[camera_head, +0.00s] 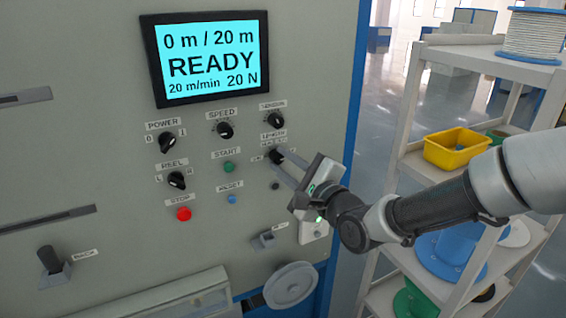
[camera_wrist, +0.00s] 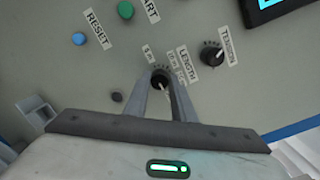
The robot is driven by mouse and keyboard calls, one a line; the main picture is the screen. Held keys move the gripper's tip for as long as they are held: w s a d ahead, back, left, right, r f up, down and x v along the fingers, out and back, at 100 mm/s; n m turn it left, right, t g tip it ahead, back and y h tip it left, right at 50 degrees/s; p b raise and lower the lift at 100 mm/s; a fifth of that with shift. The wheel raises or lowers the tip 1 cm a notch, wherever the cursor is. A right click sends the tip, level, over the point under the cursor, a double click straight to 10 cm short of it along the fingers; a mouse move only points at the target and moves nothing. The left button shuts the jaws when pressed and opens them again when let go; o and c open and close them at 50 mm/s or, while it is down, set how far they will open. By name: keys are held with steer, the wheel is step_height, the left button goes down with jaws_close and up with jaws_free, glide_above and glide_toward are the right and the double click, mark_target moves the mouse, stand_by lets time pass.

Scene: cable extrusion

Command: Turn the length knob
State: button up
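The length knob (camera_wrist: 160,79) is a small black dial below the "LENGTH" label on the grey panel. My gripper (camera_wrist: 161,84) reaches the panel from the right, with one finger on each side of the knob. The fingertips are close together around the knob and look to be touching it. The knob's pointer and exact setting are partly hidden. The display (camera_head: 206,57) reads "0 m / 20 m", "READY", "20 m/min" and "20 N".
The tension knob (camera_head: 272,120) is just above, the speed knob (camera_head: 225,130) to the upper left. The green start button (camera_head: 228,167), blue reset button (camera_head: 232,199) and red stop button (camera_head: 184,214) are to the left. A shelf (camera_head: 424,170) stands at the right.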

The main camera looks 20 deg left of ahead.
jaws_close()
